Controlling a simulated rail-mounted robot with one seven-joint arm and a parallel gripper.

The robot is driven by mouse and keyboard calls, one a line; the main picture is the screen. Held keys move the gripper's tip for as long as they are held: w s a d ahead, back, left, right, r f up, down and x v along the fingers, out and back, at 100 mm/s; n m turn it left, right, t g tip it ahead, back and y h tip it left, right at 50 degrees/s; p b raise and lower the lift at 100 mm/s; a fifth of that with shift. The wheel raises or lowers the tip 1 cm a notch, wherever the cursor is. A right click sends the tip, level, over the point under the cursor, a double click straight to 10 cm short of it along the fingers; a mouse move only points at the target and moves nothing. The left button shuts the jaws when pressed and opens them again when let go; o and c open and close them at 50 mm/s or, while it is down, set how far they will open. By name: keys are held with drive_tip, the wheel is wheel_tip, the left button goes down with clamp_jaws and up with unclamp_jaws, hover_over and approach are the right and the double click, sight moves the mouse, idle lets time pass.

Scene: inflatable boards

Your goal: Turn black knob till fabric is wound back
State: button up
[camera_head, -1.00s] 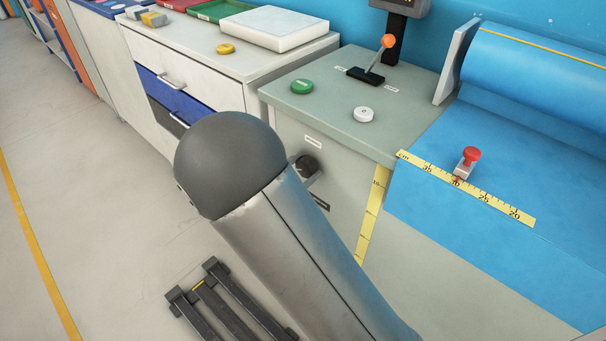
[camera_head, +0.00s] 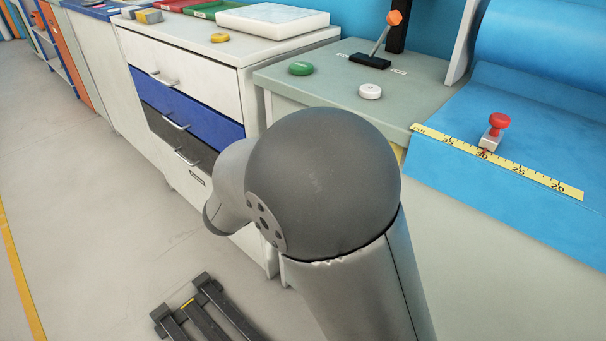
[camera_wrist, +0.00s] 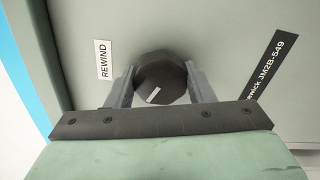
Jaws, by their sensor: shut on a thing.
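The black knob (camera_wrist: 160,79) sits on the pale green front panel in the wrist view, with a small white mark on its face. A white label reading REWIND (camera_wrist: 103,60) is beside it. My gripper (camera_wrist: 160,88) has one finger on each side of the knob and is shut on it. In the head view my arm hides the knob and my gripper. The blue fabric (camera_head: 500,140) lies over the right side of the grey-green cabinet and hangs down its front. It leads to a blue roll (camera_head: 540,45) at the back right.
A yellow ruler (camera_head: 540,178) lies across the fabric, with a red-topped piece (camera_head: 495,130) at it. A green button (camera_head: 301,68), a white button (camera_head: 370,91) and an orange-tipped lever (camera_head: 387,35) are on the cabinet top. Drawers (camera_head: 190,100) stand left; a dark floor frame (camera_head: 205,310) lies below.

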drive_tip(key=m+b, duration=0.2)
drive_tip(key=f+m+b, duration=0.1)
drive_tip(key=b, duration=0.2)
drive_tip(key=shift+m+b, duration=0.35)
drive_tip(key=shift+m, duration=0.05)
drive_tip(key=m+b, duration=0.2)
drive_tip(key=b, duration=0.1)
drive_tip(key=shift+r+m, duration=0.15)
drive_tip(key=shift+m, duration=0.25)
drive_tip(key=shift+a+r+m+b, duration=0.15)
drive_tip(key=shift+m+b, duration=0.25)
drive_tip(key=shift+m, duration=1.15)
drive_tip(key=shift+d+r+m+b, duration=0.1)
drive_tip(key=shift+m+b, duration=0.3)
drive_tip(key=shift+m, duration=1.15)
drive_tip(key=o, duration=1)
